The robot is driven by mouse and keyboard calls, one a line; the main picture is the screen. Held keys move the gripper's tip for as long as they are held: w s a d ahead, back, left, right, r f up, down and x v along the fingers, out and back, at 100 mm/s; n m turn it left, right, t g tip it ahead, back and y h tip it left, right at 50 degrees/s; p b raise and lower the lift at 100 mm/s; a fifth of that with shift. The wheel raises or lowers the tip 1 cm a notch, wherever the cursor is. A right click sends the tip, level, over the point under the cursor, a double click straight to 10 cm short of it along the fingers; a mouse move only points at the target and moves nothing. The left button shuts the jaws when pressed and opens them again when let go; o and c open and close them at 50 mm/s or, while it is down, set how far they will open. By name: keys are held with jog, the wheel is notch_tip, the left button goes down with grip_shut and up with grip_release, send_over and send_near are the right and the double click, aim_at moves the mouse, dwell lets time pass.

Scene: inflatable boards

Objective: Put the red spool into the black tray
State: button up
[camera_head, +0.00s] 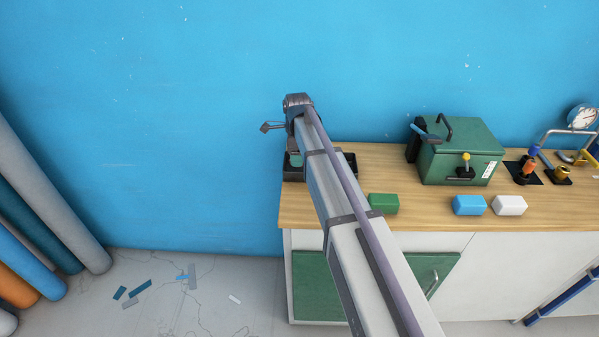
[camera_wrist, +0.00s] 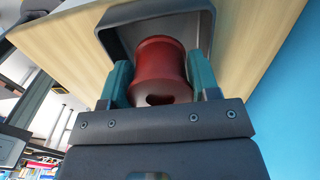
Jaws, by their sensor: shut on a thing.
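My gripper (camera_wrist: 160,85) is shut on the red spool (camera_wrist: 160,65), with a teal finger on each side of it. The black tray (camera_wrist: 122,32) lies beyond the spool in the wrist view, and the spool overlaps its opening there. I cannot tell whether the spool touches the tray floor. In the head view the black tray (camera_head: 350,166) sits at the left end of the wooden bench, partly hidden by my arm. My gripper (camera_head: 294,160) shows over the tray's left part. The spool is hidden in the head view.
The wooden bench (camera_head: 330,216) holds a green block (camera_head: 384,204), a blue block (camera_head: 468,205) and a white block (camera_head: 509,205). A green box with a handle (camera_head: 462,152) stands behind them. A blue wall (camera_head: 190,110) rises behind the bench.

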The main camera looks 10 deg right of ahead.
notch_tip(320, 180, down, 4)
jog(key=b, duration=0.4)
jog(key=shift+r+p, duration=0.35)
jog(key=shift+f, duration=0.3)
jog(key=o, duration=0.7)
jog(key=shift+r, duration=0.1)
notch_tip(320, 180, up, 13)
jog(key=p, duration=1.2)
jog(key=shift+s+f, duration=0.1)
jog(key=shift+f, duration=0.15)
